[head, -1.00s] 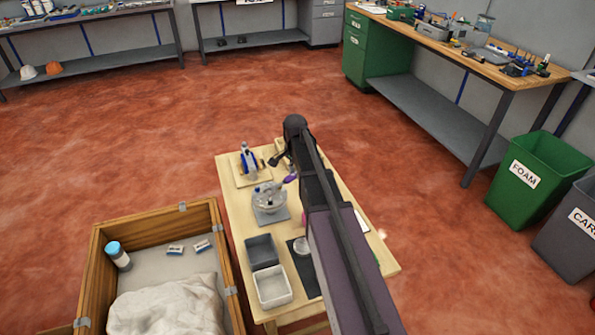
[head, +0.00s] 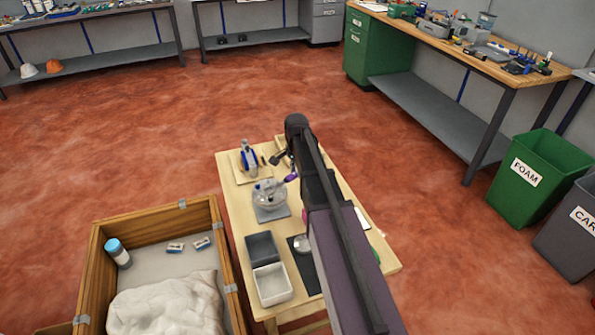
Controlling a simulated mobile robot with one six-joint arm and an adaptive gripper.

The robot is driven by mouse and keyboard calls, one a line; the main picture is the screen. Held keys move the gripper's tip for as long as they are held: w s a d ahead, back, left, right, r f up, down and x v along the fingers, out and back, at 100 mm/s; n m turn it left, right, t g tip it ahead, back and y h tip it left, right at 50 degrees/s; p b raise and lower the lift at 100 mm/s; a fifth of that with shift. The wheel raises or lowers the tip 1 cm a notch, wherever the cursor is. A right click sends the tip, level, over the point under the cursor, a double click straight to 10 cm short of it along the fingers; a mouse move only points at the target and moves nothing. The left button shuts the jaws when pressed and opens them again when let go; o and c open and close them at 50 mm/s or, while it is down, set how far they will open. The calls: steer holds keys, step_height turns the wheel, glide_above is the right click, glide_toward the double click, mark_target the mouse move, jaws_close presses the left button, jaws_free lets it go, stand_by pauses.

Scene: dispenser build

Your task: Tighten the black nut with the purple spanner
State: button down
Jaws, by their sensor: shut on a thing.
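The purple spanner (head: 291,178) shows as a small purple piece at the left edge of my arm, level with the top of the dispenser. My gripper (head: 297,176) is mostly hidden behind my dark arm and is shut on the spanner. The black nut is too small to make out.
A blue-and-grey tool (head: 249,160) stands on a wooden board behind the dispenser. A grey bin (head: 262,248) and a white bin (head: 272,287) sit in front, beside a dark mat (head: 293,266). A wooden crate (head: 89,280) stands left of the table (head: 232,212).

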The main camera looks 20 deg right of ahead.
steer(key=shift+f+b, duration=0.6)
steer(key=shift+f, duration=0.1)
steer(key=shift+f+b, duration=1.25)
stand_by(0.5)
steer(key=shift+s, duration=0.15)
stand_by(0.4)
steer(key=shift+s+d+m, duration=0.2)
steer(key=shift+s+m, duration=0.3)
steer(key=shift+m, duration=0.05)
steer(key=shift+s+d+m, duration=0.15)
steer(key=shift+s+m, duration=0.3)
steer(key=shift+m, duration=0.1)
steer(key=shift+s+m, duration=0.25)
steer(key=shift+m, duration=0.05)
steer(key=shift+s+d+m, duration=0.1)
steer(key=shift+s+m, duration=0.8)
steer(key=shift+s, duration=0.05)
steer(key=shift+w, duration=0.2)
